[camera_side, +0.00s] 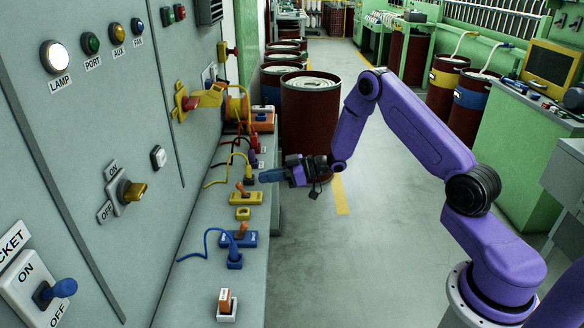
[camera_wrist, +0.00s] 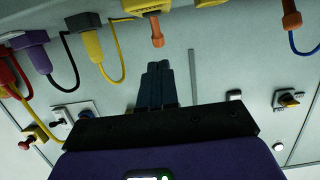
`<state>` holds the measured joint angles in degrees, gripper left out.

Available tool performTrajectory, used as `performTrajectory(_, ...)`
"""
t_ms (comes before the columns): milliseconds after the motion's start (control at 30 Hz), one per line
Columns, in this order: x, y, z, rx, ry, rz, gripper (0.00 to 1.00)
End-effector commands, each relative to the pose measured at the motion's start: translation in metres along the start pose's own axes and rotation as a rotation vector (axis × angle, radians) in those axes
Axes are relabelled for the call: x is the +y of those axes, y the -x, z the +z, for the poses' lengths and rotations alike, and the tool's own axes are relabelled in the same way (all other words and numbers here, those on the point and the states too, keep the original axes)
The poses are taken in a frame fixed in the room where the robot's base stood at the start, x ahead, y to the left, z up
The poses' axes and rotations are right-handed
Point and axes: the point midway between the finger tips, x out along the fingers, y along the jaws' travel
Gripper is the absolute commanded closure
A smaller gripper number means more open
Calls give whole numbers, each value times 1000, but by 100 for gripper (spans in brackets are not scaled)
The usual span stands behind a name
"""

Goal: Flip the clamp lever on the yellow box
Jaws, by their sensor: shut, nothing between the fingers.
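The yellow box (camera_side: 246,199) sits on the grey ledge along the wall panel, with an orange clamp lever (camera_side: 240,187) standing up from it, tilted. In the wrist view the yellow box (camera_wrist: 146,6) is at the top edge, mostly cut off, and its orange lever (camera_wrist: 157,32) points toward my fingers. My gripper (camera_side: 262,177) is shut and empty. In the side view it reaches in from the right, above the ledge, just beyond the lever and near a yellow plug (camera_side: 249,178). In the wrist view the shut fingers (camera_wrist: 158,70) are below the lever, with a gap between.
A dark red barrel (camera_side: 308,120) stands behind my gripper.

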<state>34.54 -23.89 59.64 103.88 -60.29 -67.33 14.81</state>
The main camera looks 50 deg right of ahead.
Motion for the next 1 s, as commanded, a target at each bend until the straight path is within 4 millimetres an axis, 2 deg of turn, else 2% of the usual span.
performTrajectory(33, 2, 13, -3, 0, -1, 5, 100)
performTrajectory(200, 1, 47, -10, 1, 1, 4, 100)
performTrajectory(400, 1, 78, -15, 1, 0, 4, 100)
performTrajectory(633, 0, 92, -18, 1, 0, 1, 100)
performTrajectory(1000, -1, 91, -19, -4, 4, 1, 100)
